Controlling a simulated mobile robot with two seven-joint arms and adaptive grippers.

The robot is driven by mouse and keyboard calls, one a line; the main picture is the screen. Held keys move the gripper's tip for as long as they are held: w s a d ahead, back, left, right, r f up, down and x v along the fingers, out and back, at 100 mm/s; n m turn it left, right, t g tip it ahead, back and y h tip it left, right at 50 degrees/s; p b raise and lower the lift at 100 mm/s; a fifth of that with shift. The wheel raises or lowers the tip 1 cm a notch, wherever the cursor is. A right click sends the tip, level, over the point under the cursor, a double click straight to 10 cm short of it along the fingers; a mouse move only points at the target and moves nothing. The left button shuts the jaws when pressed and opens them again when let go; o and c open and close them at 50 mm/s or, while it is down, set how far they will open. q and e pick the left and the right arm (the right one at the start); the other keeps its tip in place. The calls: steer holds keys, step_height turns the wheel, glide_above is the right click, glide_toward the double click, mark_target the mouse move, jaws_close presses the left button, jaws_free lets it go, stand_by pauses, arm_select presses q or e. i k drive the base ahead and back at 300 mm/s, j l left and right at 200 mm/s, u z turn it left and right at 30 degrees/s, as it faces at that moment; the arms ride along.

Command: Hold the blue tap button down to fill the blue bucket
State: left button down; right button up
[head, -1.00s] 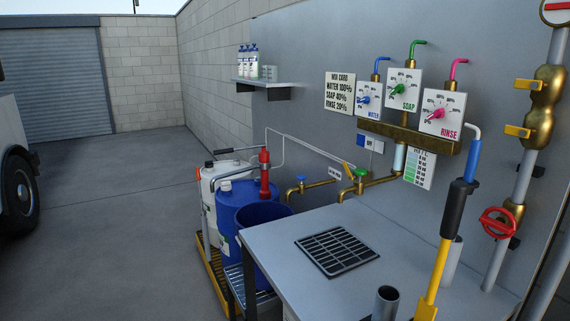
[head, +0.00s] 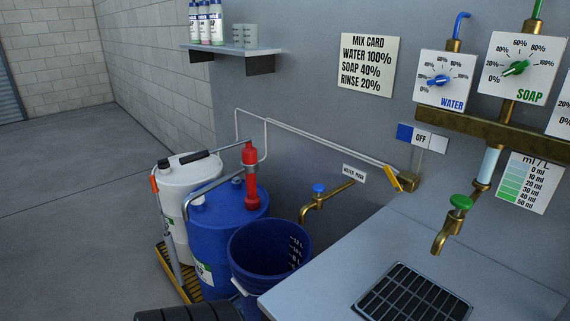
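The blue tap button (head: 319,188) sits on top of a brass wall tap (head: 322,201), beside a small "WATER PUSH" sign (head: 354,174). The tap's spout points down near the back right rim of the blue bucket (head: 240,278). The bucket stands upright and open, with volume marks on its inner wall. I see no water in it and no stream from the spout; its bottom is hidden. Neither of my grippers is in view, and nothing touches the button.
A blue drum (head: 215,240) with a red pump (head: 250,175) and a white drum (head: 185,195) stand left of the bucket. The grey counter (head: 330,270) with a black grate (head: 415,300) is at right, below a green-handled tap (head: 461,202). A dark ribbed object (head: 190,312) shows at bottom left.

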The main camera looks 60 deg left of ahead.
mark_target(318, 188)
steer(key=k+j, duration=0.1)
steer(key=j, duration=0.6)
steer(key=k+j, duration=0.1)
steer(key=j, duration=0.55)
steer(key=k+j, duration=0.1)
steer(key=j, duration=0.6)
